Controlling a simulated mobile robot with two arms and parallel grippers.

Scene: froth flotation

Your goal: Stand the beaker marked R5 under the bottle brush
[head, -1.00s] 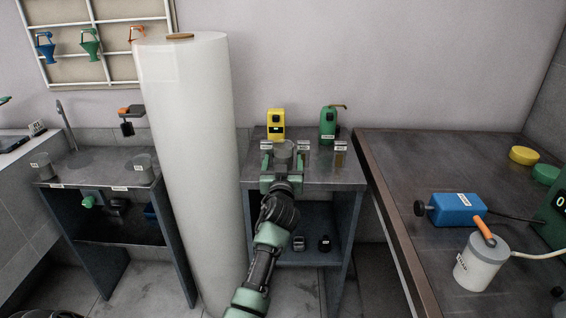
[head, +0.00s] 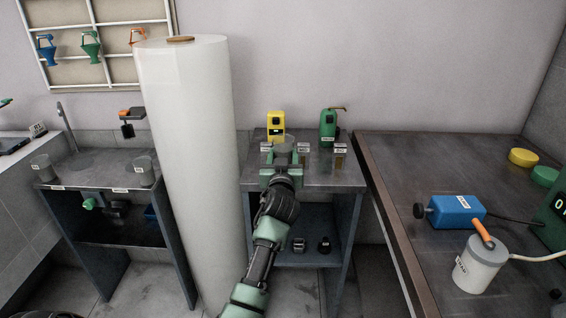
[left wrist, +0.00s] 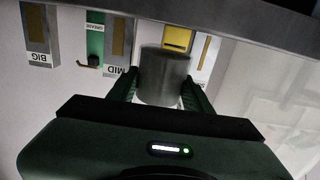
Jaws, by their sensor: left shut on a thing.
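My left gripper (head: 285,160) is shut on a grey beaker (head: 284,146) at the middle bench. The beaker also shows between the fingers in the left wrist view (left wrist: 165,76). No mark is readable on it, and I cannot tell whether it touches the bench top. An orange and black fixture (head: 130,120) above the left sink bench may be the bottle brush; it is too small to be sure. Two more grey beakers stand on that bench, one at the left (head: 41,168) and one at the right (head: 143,171), their marks unreadable. My right gripper is out of view.
A tall white roll (head: 190,180) stands between the sink bench (head: 95,178) and the middle bench (head: 325,173). A yellow device (head: 276,126) and a green dispenser (head: 327,127) stand behind the held beaker. A dark table (head: 400,170) at right carries a blue device (head: 457,210) and white canister (head: 481,263).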

